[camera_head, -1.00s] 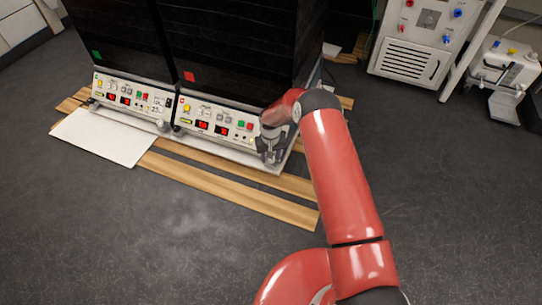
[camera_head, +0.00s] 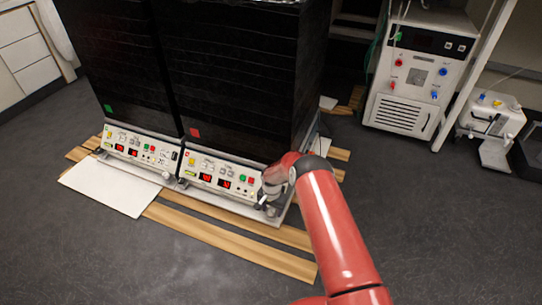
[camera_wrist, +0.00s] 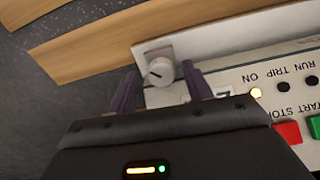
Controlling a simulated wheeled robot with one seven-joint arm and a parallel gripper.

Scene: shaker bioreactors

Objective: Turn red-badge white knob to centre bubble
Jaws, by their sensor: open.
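The red badge (camera_head: 195,132) is on the right black shaker unit, above its white control panel (camera_head: 213,184). My gripper (camera_head: 264,197) is at the right end of that panel. In the wrist view, a white round knob (camera_wrist: 160,71) with a dark pointer mark stands on a light plate. My open gripper (camera_wrist: 160,75) has one dark purple finger on each side of the knob. I cannot tell whether either finger touches it. The knob is not clear in the head view, where my gripper and arm cover that corner. I cannot make out the bubble.
Red and green buttons (camera_wrist: 288,132) and a lit lamp sit on the panel right of the knob. A green-badge unit (camera_head: 108,108) stands to the left. Wooden boards (camera_head: 230,245) and a white sheet (camera_head: 110,188) lie on the floor.

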